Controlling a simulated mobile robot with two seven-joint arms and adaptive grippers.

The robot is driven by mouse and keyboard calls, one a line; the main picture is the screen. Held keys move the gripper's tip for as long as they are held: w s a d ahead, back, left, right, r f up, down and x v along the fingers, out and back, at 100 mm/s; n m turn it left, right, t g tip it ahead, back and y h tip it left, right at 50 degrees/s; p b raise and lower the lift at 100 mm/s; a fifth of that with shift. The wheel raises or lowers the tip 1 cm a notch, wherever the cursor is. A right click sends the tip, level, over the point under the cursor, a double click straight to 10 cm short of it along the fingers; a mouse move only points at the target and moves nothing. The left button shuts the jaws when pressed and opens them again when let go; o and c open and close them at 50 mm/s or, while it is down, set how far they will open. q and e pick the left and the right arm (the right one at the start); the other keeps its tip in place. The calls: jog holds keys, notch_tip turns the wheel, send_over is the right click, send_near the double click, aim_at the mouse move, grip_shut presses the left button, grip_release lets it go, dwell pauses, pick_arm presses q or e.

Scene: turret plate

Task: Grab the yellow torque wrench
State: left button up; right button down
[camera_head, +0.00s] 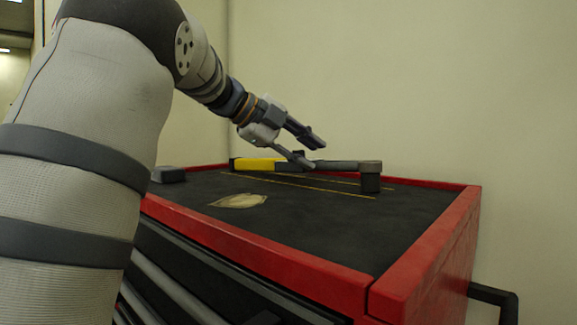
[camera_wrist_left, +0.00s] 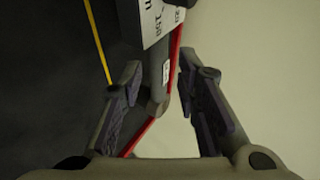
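The yellow torque wrench (camera_head: 255,164) lies along the back of the black top of a red tool cabinet. Its yellow handle is at the left, its grey shaft runs right, and its dark head (camera_head: 370,176) is at the right end. My left gripper (camera_head: 314,152) is open, with its fingers at the shaft near the middle of the wrench. In the left wrist view, a grey bar (camera_wrist_left: 158,72), seemingly the shaft, shows between the open fingers (camera_wrist_left: 162,88), with a gap to the right finger. Contact with the left finger cannot be told. My right gripper is not in view.
The cabinet top has a raised red rim (camera_head: 270,252). A small grey block (camera_head: 168,174) sits at its left edge. A pale flat patch (camera_head: 238,201) and thin yellow lines mark the surface. A plain wall stands close behind; the front right of the top is clear.

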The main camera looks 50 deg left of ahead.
aim_at(325, 163)
pick_arm(q)
jog(key=x, duration=0.5)
jog(key=shift+w+d+f, duration=0.2)
jog(key=shift+d+f, duration=0.05)
jog(key=shift+d, duration=0.15)
jog(key=shift+w+f, duration=0.2)
jog(key=shift+w, duration=0.2)
jog(key=shift+s, duration=0.1)
grip_shut()
jog(key=shift+r, duration=0.15)
